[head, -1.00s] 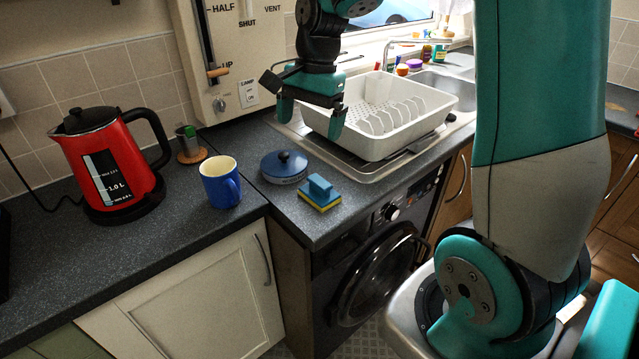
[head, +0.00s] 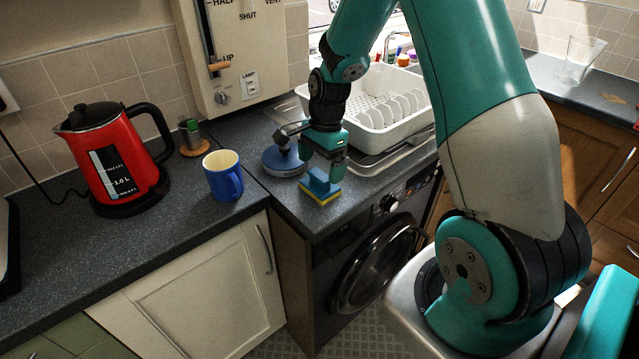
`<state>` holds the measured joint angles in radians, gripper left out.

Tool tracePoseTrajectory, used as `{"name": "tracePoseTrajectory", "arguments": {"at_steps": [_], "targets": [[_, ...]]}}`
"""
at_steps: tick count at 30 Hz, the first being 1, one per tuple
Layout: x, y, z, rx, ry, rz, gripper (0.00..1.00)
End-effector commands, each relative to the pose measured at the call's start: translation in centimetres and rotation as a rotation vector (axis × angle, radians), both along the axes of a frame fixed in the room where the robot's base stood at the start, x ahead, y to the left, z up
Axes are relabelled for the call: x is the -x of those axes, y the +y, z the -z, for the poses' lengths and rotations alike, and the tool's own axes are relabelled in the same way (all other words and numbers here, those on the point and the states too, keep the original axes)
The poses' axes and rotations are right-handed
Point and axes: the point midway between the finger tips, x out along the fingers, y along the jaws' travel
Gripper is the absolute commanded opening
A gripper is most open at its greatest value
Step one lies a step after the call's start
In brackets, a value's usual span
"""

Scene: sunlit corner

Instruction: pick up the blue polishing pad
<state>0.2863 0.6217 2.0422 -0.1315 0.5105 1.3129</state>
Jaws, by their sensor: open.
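The blue polishing pad (head: 321,190) appears to be the small block with a raised blue grip and a yellow underside. It lies flat near the front edge of the dark worktop, above the washing machine. My gripper (head: 322,172) points down right over the pad, its fingers open at the raised grip. The fingers hide part of the pad's top. I cannot tell whether they straddle the grip or touch it.
A round blue knobbed container (head: 283,160) sits just behind and left of the pad, close to my gripper. A blue mug (head: 222,178) and red kettle (head: 112,160) stand further left. A white dish rack (head: 372,135) is behind right.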

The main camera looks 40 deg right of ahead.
Motion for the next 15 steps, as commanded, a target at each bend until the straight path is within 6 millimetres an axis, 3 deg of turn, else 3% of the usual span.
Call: {"name": "tracePoseTrajectory", "arguments": {"at_steps": [7,15], "targets": [[0.3,0.4,3.6,-0.001,0.005,-0.002,1.00],[0.2,0.5,4.4,0.000,0.001,0.000,1.00]]}}
